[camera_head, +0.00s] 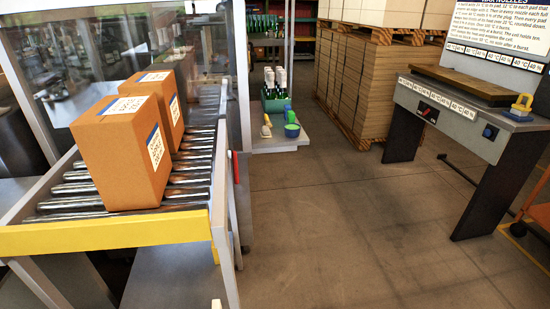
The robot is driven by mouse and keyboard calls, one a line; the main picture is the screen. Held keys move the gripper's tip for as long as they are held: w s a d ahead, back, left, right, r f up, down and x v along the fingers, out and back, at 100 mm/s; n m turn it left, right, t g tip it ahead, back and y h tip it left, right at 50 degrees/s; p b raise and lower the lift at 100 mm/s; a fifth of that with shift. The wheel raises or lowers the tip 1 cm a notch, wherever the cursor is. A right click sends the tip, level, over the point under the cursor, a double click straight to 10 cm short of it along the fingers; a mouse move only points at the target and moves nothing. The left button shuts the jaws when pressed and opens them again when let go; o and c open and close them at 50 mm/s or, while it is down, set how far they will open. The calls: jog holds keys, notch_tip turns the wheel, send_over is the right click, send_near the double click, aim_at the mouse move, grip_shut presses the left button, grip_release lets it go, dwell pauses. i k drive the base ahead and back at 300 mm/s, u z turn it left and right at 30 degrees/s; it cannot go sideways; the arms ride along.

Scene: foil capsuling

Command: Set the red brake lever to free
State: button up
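A narrow red piece (236,167), upright, shows on the side of the grey post at the right of the roller conveyor (110,236). It may be the brake lever, but it is too small to tell, and no free or braked marking is readable. A small red part (427,111) also sits on the front of the grey bench (465,131) at the right. My gripper is not clearly in view. A small pale tip at the bottom edge, below the conveyor's yellow end bar, cannot be identified.
Two brown cartons (123,155) stand on the conveyor rollers. A low shelf (277,143) behind holds a green crate of bottles. Pallets of stacked brown board (360,85) stand at the back. An orange cart (540,215) is at the right edge. The middle floor (340,230) is clear.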

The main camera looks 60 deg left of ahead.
aim_at(233, 155)
jog(key=u, duration=0.05)
jog(key=i, duration=1.95)
jog(key=u, duration=3.2)
jog(key=k, duration=0.35)
jog(key=z, duration=0.4)
jog(key=i, duration=1.05)
jog(key=u, duration=0.55)
